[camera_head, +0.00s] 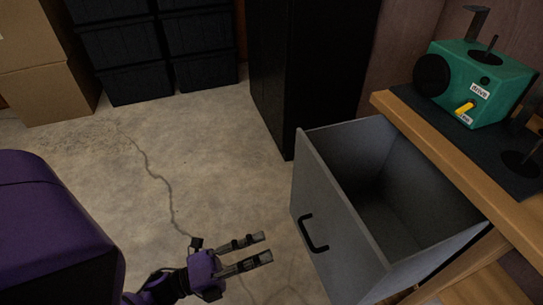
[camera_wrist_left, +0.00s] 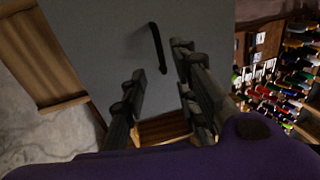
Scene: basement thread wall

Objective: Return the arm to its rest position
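My left gripper (camera_head: 256,251) is low over the concrete floor in the head view, left of the open grey drawer (camera_head: 345,222). Its two fingers are apart with nothing between them. In the left wrist view the fingers of my left gripper (camera_wrist_left: 160,100) are also spread and empty. The grey drawer front (camera_wrist_left: 90,45) and its black handle (camera_wrist_left: 158,48) lie beyond them, and the handle looks clear of the fingers. The handle also shows in the head view (camera_head: 312,236). The drawer looks empty inside, though its bottom is dark. My right gripper is not in view.
A wooden bench (camera_head: 440,150) holds a green machine (camera_head: 478,85) on a dark mat above the drawer. A black cabinet (camera_head: 305,70), stacked black bins (camera_head: 125,45) and cardboard boxes (camera_head: 45,75) stand behind. Thread spools (camera_wrist_left: 280,85) line a wall. The cracked floor (camera_head: 200,150) is clear.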

